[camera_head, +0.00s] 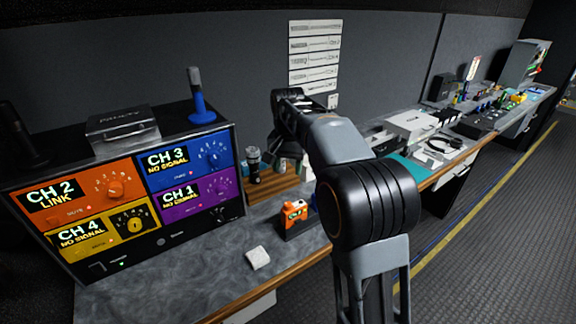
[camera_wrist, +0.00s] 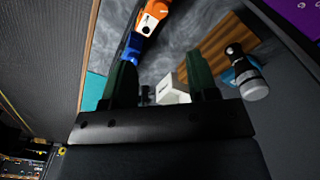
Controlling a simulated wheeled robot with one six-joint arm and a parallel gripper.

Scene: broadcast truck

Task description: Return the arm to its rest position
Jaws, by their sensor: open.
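My arm (camera_head: 340,150) rises from the lower right and reaches over the workbench toward the back wall. My gripper (camera_wrist: 158,72) shows in the wrist view with its two dark green fingers wide apart and nothing held between them. In the head view the gripper itself is mostly hidden behind my arm. Below the fingers in the wrist view lie the grey bench top (camera_wrist: 185,35) and a small white object (camera_wrist: 172,88), seen between the fingers. I cannot tell how far below they are.
A four-channel panel (camera_head: 135,195) stands left, with a blue-based microphone (camera_head: 200,110) on top. A dark cylinder (camera_head: 254,165) stands by a wooden rack (camera_head: 272,188). An orange device (camera_head: 295,212) and a white block (camera_head: 258,258) are on the bench. Floor (camera_head: 500,240) at right is clear.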

